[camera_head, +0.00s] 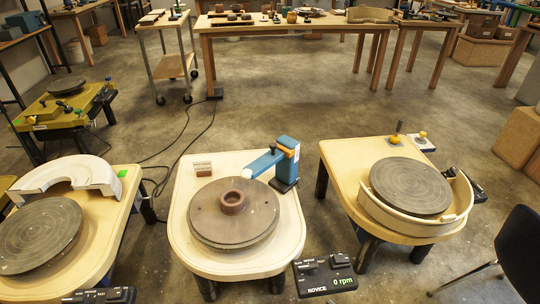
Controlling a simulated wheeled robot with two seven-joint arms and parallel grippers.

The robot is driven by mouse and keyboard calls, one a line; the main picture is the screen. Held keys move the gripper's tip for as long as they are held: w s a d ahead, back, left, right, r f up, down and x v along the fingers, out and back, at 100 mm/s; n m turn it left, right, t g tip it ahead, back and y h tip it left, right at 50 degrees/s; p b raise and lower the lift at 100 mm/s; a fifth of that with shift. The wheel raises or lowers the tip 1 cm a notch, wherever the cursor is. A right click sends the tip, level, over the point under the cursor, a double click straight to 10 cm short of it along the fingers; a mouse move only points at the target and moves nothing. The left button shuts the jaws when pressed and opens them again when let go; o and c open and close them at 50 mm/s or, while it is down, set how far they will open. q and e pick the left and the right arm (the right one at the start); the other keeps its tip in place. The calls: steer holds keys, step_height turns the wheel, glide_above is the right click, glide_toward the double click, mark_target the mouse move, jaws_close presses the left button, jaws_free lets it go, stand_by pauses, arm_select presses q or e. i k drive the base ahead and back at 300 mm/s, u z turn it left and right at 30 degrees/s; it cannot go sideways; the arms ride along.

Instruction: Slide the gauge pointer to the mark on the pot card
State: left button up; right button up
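A blue gauge (286,165) stands at the back right of the middle wheel table. Its blue arm (263,163) reaches left and down toward the wheel, with a pale tip (247,173). I cannot make out a scale or mark on it. A small pale card (203,165) stands at the table's back left; its print is too small to read. A brown ring-shaped pot (232,202) sits on the round brown wheel head (215,225). Neither of my grippers is in view.
A control box (325,275) reading "0 rpm" and "NOVICE" is at the middle table's front right. Wheel tables stand at left (75,255) and right (365,170). A black chair (520,250) is at far right. Cables lie on the floor; open floor lies behind.

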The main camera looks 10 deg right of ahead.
mark_target(278, 152)
steer(key=z, duration=1)
steer(key=i, duration=0.5)
steer(key=u, duration=1.6)
steer(key=k, duration=0.55)
steer(key=u, duration=0.35)
steer(key=i, duration=0.95)
